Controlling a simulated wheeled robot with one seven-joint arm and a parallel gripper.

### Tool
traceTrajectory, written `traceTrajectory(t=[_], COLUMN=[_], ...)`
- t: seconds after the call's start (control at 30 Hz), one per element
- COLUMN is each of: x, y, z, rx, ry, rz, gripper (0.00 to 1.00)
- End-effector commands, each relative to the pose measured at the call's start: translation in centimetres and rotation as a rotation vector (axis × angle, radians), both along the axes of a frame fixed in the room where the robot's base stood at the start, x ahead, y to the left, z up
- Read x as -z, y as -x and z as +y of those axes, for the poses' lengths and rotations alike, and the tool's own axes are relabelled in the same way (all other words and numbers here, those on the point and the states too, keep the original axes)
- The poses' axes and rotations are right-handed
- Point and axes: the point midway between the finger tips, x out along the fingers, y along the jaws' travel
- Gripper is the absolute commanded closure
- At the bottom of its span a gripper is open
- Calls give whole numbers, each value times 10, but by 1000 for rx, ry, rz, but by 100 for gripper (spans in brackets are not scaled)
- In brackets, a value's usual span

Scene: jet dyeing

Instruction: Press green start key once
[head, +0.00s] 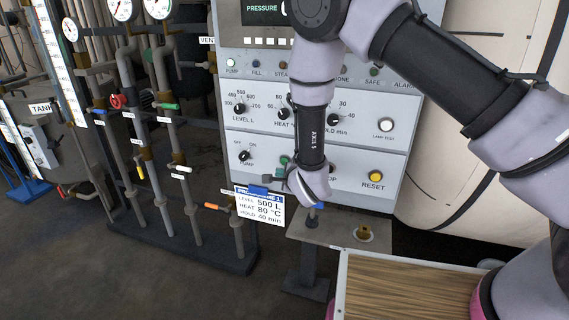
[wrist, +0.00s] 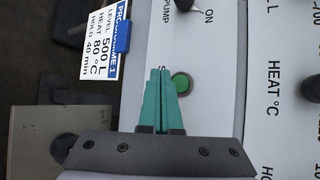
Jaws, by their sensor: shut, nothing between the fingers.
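The green start key (wrist: 180,84) is a round green button in a dark ring on the pale control panel (wrist: 215,60). In the wrist view its face is mostly clear, just right of my fingertips. The lettering beside it is mostly hidden behind them. In the head view the key (head: 283,160) shows small and partly covered beside my wrist. My gripper (wrist: 161,72) has teal fingers closed together with nothing between them. The fingertips lie beside the key in the picture, over the lettering; I cannot tell whether they touch the panel.
A yellow RESET button (head: 376,177) and several dials sit on the same panel. A programme card (head: 261,206) hangs at the panel's lower left. Pipes with valves (head: 170,150) stand to the left. A wooden-topped surface (head: 400,295) is at the lower right.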

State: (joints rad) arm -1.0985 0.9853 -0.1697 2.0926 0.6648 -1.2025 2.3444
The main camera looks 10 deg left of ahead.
Motion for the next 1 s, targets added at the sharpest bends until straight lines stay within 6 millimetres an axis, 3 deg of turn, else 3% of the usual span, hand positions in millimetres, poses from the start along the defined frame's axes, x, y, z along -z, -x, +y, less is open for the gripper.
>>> traceTrajectory(t=[0.1, 0.33, 1.0], x=[0, 0, 0], y=[-16, -32, -34], z=[-2, -2, -3], rx=[3, 0, -1], ry=[-1, -1, 0], rz=[0, 0, 1], gripper=[100, 100, 100])
